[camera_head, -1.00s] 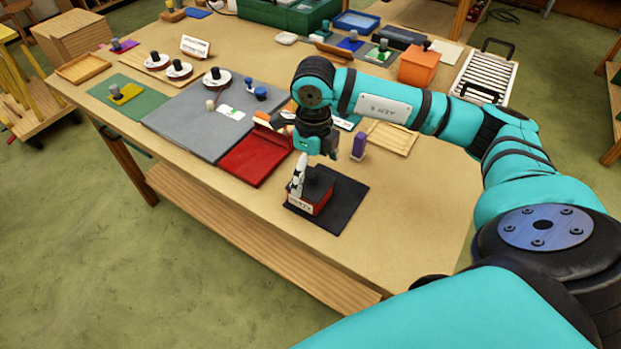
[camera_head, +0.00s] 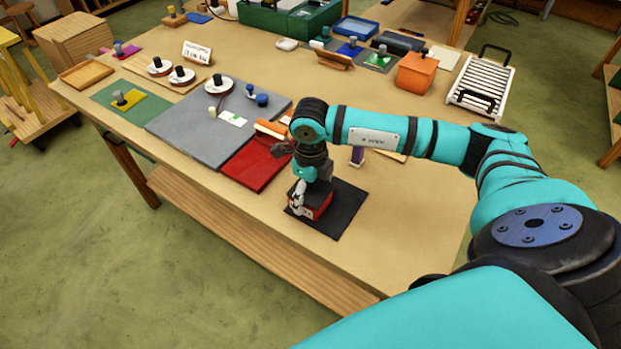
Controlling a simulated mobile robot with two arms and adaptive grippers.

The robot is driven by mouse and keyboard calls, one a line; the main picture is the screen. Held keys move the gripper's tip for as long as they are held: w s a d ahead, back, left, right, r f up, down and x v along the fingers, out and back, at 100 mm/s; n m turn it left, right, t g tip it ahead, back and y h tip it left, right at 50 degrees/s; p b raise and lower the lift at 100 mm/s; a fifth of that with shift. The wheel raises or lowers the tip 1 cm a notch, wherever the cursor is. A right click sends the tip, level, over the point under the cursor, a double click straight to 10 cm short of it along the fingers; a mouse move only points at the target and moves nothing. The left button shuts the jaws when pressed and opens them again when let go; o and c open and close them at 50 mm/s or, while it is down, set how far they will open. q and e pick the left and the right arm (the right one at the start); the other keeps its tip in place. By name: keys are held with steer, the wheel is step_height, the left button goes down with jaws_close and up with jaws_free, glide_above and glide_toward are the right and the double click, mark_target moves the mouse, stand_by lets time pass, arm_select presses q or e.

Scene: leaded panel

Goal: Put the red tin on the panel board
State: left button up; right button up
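The red tin (camera_head: 318,208) is a small red box on a black mat (camera_head: 346,212) near the front edge of the table. My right gripper (camera_head: 306,192) is down at the top of the tin, pointing downward. A pale grey finger shows at the tin's left side. The tin's top is hidden by the gripper, and I cannot tell whether the fingers are closed on it. The large grey board (camera_head: 190,124), which looks like the panel board, lies to the left, with a red mat (camera_head: 252,170) beside its right end. My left gripper is not in view.
A purple block (camera_head: 357,157) stands just behind my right arm, partly covered. Small knobbed pieces and a white card (camera_head: 233,119) lie on the grey board. An orange bin (camera_head: 416,72) and a white slatted rack (camera_head: 482,84) stand at the back right. The table's front right is clear.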

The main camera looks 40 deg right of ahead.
steer(key=c, duration=0.9)
steer(key=shift+c, duration=0.3)
steer(key=shift+r, duration=0.15)
